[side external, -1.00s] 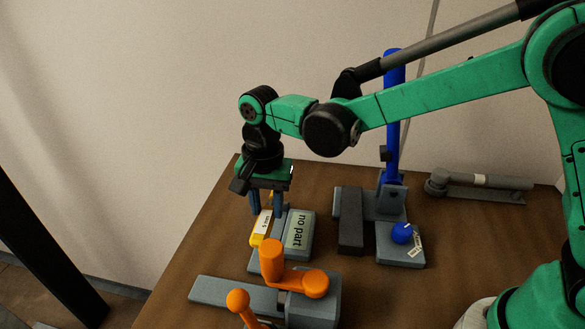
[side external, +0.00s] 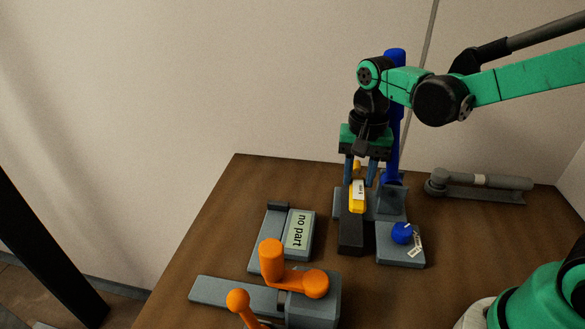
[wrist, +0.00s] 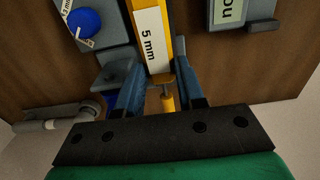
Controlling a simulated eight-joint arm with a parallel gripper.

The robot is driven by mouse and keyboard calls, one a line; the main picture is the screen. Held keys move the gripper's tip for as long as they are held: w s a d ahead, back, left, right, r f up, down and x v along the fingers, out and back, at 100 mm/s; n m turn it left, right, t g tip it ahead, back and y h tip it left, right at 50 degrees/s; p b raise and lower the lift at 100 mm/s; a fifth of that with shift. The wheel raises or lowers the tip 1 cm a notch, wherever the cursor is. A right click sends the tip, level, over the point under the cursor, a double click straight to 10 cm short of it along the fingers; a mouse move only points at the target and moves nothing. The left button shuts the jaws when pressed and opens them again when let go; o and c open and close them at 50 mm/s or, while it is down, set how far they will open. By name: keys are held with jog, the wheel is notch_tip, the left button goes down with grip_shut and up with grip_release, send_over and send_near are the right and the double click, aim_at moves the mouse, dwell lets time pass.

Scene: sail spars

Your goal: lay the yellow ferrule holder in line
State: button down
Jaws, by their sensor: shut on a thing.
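The yellow ferrule holder (side external: 356,203) has a white label, which reads "5 mm" in the wrist view (wrist: 181,32). My gripper (side external: 359,182) is shut on it, with one blue-grey finger on each side. In the side view the holder appears over the dark block (side external: 350,237) in front of the upright blue lever (side external: 396,120) and its grey base (side external: 385,205). I cannot tell whether the holder touches the block or hangs just above it. In the wrist view the holder points up between my fingers (wrist: 160,80), its narrow end toward the gripper.
A blue knob (side external: 402,232) on a grey block (side external: 400,257) stands close right of the dark block. The "no part" display stand (side external: 300,230) is to the left. An orange-handled clamp (side external: 285,275) is in front. A grey cylinder on a bracket (side external: 480,182) lies back right.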

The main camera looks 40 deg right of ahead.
jog(key=shift+f, duration=0.1)
jog(key=shift+f, duration=1.7)
jog(key=shift+f, duration=1.2)
jog(key=shift+c, duration=2.3)
grip_release()
jog(key=shift+c, duration=0.8)
jog(key=shift+r, duration=0.1)
jog(key=shift+r, duration=3.45)
